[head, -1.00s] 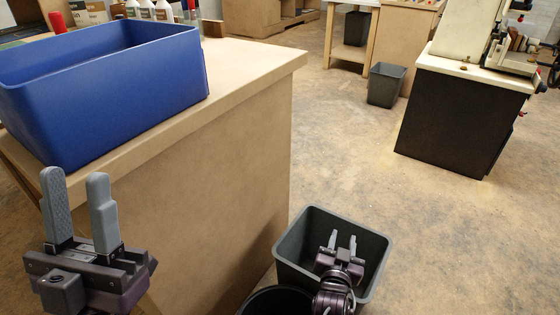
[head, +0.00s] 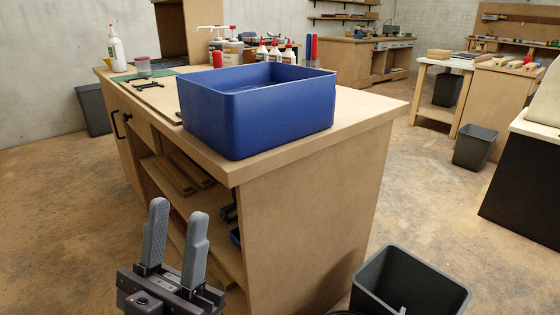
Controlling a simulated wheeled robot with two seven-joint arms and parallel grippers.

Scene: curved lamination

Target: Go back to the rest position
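My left gripper (head: 177,228) is at the lower left of the head view, in front of the workbench's open shelves. Its two grey fingers point up and stand apart with nothing between them. Of my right gripper, only what looks like a fingertip (head: 402,310) shows at the bottom edge, in front of the grey bin (head: 440,275). The rest of it is out of the picture, so its opening is hidden.
A blue box (head: 285,115) stands on the workbench (head: 375,103) near its front corner. Bottles (head: 275,52) stand behind it. Another bin (head: 475,148) stands near the far tables. The floor right of the workbench is mostly clear.

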